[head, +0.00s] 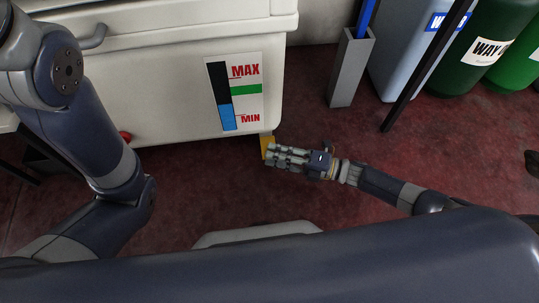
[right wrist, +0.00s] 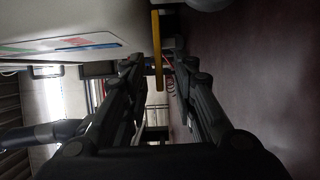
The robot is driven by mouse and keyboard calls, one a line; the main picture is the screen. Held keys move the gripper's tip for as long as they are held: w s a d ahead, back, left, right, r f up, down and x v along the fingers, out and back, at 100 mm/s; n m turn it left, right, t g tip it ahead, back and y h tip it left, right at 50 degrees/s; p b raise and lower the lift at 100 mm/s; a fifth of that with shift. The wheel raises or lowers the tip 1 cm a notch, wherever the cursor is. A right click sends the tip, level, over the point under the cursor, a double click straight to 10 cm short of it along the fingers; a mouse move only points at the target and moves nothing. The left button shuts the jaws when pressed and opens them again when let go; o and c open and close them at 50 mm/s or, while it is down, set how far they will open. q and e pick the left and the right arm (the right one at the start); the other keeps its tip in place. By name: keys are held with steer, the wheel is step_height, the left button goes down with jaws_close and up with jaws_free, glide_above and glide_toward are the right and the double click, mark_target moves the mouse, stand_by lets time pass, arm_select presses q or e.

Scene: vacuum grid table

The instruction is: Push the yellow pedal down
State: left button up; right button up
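The yellow pedal (head: 267,143) juts out from under the white cabinet at floor level, just below the level label. My right gripper (head: 272,156) is low over the red floor, its fingertips right at the pedal's near end and partly hiding it. In the right wrist view, the pedal (right wrist: 157,50) shows as a narrow yellow bar between the two spread fingers (right wrist: 156,68). The fingers look open, with a gap on both sides of the bar; I cannot tell whether either one touches it. My left arm is at the left, but its gripper is out of view.
The white cabinet (head: 170,75) carries a MAX/MIN label (head: 235,92). A grey square holder (head: 350,70) with a blue rod stands to its right, beside pale and green containers (head: 485,48). A red knob (head: 125,136) sits low at left.

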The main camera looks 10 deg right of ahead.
steer(key=shift+x, duration=1.05)
jaws_close()
steer(key=f+n+b, duration=0.1)
steer(key=b, duration=0.3)
steer(key=shift+f+n+y, duration=0.3)
steer(key=shift+y, duration=0.1)
steer(key=shift+w+n+b, duration=0.1)
steer(key=shift+n+b, duration=0.4)
steer(key=shift+b, duration=0.1)
jaws_free()
